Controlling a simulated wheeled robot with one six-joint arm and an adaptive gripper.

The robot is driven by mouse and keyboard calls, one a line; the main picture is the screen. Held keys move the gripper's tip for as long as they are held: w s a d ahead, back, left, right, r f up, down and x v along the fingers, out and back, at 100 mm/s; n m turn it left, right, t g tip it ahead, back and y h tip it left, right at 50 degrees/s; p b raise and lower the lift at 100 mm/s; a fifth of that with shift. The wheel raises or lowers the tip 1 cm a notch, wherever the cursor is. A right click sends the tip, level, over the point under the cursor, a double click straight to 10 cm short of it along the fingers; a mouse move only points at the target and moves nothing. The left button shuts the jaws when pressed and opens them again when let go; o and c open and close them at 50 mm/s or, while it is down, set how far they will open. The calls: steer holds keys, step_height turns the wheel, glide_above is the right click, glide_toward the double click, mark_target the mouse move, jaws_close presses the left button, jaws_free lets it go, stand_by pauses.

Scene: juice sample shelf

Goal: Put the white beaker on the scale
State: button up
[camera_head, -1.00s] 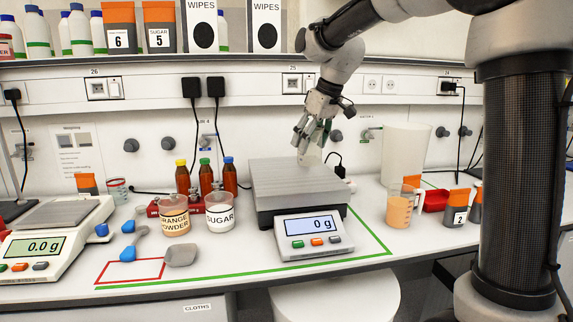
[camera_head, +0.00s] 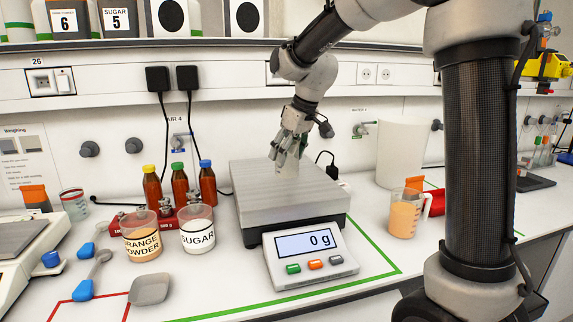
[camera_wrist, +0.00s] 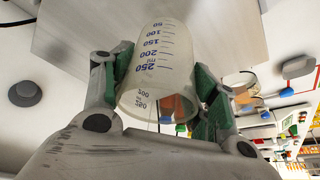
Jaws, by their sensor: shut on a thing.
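The white beaker (camera_wrist: 163,62) is translucent with blue marks up to 250. It sits between the green-padded fingers of my gripper (camera_wrist: 160,85), which is shut on it. In the head view my gripper (camera_head: 290,146) points down at the back part of the scale (camera_head: 285,203), and the pale beaker (camera_head: 289,166) shows faintly below the fingers against the grey plate. I cannot tell whether its base touches the plate. The scale display (camera_head: 308,243) reads 0 g.
An orange powder cup (camera_head: 142,240), a sugar cup (camera_head: 197,232) and brown bottles (camera_head: 180,186) stand left of the scale. A large white container (camera_head: 402,155) and a jug of orange powder (camera_head: 404,216) stand right.

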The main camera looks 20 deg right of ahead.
mark_target(287, 164)
steer(key=shift+f, duration=1.65)
steer(key=o, duration=1)
steer(key=shift+f, duration=0.15)
steer(key=shift+o, duration=0.2)
steer(key=v, duration=1.2)
steer(key=s+d+f+m+h, duration=0.1)
steer(key=s+d+f+m, duration=0.1)
steer(key=s, duration=0.7)
steer(key=s+d+f+m, duration=0.2)
steer(key=s+d, duration=0.4)
steer(key=s, duration=0.3)
steer(key=s+d+f+m+h, duration=0.1)
steer(key=s+d+f, duration=0.3)
steer(key=s, duration=0.6)
steer(key=shift+f+m+h, duration=0.3)
steer(key=shift+m, duration=0.6)
steer(key=shift+s+d, duration=0.1)
